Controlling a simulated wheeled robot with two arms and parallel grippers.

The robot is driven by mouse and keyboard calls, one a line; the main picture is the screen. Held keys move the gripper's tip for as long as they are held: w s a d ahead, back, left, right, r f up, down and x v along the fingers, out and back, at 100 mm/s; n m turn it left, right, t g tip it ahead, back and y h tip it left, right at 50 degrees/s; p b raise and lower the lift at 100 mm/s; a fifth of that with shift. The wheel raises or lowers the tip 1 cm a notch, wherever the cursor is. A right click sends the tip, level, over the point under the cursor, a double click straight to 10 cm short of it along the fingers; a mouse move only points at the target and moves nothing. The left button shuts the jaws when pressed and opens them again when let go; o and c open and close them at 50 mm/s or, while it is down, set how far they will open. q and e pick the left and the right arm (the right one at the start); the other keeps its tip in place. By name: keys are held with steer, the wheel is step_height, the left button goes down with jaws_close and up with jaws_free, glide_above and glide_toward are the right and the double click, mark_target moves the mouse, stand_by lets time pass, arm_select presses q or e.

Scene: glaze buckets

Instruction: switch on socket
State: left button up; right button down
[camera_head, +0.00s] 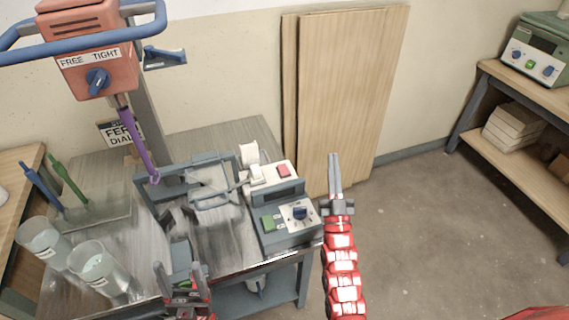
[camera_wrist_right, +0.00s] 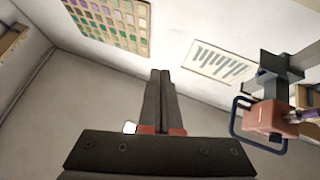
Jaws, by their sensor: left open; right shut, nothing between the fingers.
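No thing is plainly recognisable as a socket. A grey control box on the bench has a white top plate (camera_head: 272,174) with a white rocker-like piece (camera_head: 257,173) and a red button (camera_head: 283,171). My left gripper (camera_head: 183,266) is open and empty at the bench's front edge, left of the box.
An orange machine head (camera_head: 88,75) with a blue handle hangs over the bench's left. Wooden boards (camera_head: 352,85) lean on the wall. A shelf (camera_head: 510,145) holds a green device (camera_head: 540,50). The floor at right is clear.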

steer(key=w+a+f+g+y, duration=0.1)
steer(key=w+a+f+g, duration=0.15)
steer(key=w+g, duration=0.55)
steer(key=shift+w+a+f+n+g+y+p, duration=0.35)
steer(key=shift+w+a+f+n+g+y, duration=0.15)
steer(key=shift+a+f+g, duration=0.55)
steer(key=shift+w+a+f+n+g+y+p, duration=0.3)
steer(key=shift+a+f+n+g, duration=0.25)
steer(key=shift+a+f+g, duration=0.55)
steer(key=shift+w+a+f+n+g+y+p, duration=0.35)
steer(key=shift+a+f+n+g+y, duration=0.35)
steer(key=shift+g, duration=0.65)
steer(key=shift+d+f, duration=0.15)
steer(key=shift+d, duration=0.05)
steer(key=p, duration=0.2)
glide_above(285, 171)
steer(key=s, duration=0.1)
step_height(285, 171, down, 5)
steer(key=shift+d+f, duration=0.1)
steer(key=f, duration=0.1)
steer(key=f+p, duration=0.1)
steer(key=f, duration=0.1)
steer(key=shift+w, duration=0.35)
steer(key=shift+w+f+p, duration=0.15)
steer(key=shift+f+p, duration=0.15)
steer(key=shift+f, duration=0.45)
